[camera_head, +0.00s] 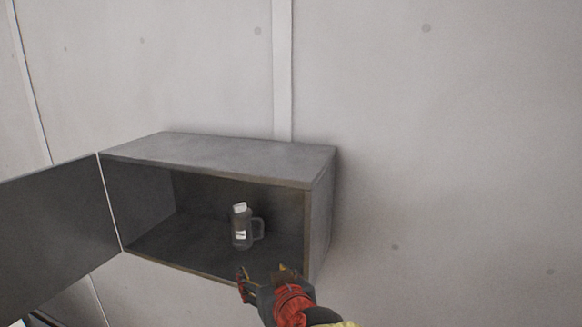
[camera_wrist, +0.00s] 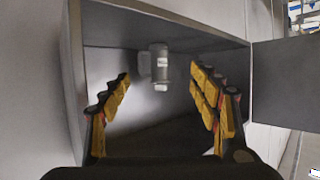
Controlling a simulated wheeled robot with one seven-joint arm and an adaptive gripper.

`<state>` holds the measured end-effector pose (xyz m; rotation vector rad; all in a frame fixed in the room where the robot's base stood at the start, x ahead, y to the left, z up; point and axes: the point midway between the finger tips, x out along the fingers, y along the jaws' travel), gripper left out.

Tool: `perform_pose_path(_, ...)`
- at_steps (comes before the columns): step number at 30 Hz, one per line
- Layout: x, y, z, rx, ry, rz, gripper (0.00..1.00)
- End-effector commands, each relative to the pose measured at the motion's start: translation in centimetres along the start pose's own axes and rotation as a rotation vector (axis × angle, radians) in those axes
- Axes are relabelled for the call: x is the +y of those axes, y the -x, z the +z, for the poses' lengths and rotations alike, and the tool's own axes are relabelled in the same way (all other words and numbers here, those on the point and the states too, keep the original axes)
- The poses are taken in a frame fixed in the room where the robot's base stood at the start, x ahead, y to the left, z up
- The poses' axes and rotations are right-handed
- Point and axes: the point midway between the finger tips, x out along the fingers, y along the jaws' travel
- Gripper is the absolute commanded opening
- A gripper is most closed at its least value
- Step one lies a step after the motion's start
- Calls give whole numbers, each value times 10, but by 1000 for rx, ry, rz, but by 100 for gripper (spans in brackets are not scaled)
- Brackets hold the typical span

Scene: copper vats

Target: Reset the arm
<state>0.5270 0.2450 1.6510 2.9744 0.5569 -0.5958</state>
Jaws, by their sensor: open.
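My gripper (camera_head: 264,276) is open and empty, in front of the lower front edge of a grey wall cabinet (camera_head: 215,150). In the wrist view its two yellow-padded fingers (camera_wrist: 160,95) stand wide apart, facing the cabinet's inside. A grey bottle-like mug (camera_head: 240,229) with a side handle and a white cap stands upright on the cabinet floor. It also shows in the wrist view (camera_wrist: 160,66), between and beyond the fingers, apart from them.
The cabinet door (camera_head: 55,235) is swung wide open to the left; the wrist view shows it at the right (camera_wrist: 290,85). The cabinet is against a pale wall (camera_head: 440,130). The wall to the right of the cabinet is bare.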

Motion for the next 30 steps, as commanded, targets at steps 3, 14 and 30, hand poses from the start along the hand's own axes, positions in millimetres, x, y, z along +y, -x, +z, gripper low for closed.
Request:
perform_pose_path(3, -9, 1, 8, -31, -57, -34, 62)
perform_pose_path(14, -50, 16, 65, -232, -117, -181, 62)
perform_pose_path(30, -7, 77, 252, -621, -142, -155, 62)
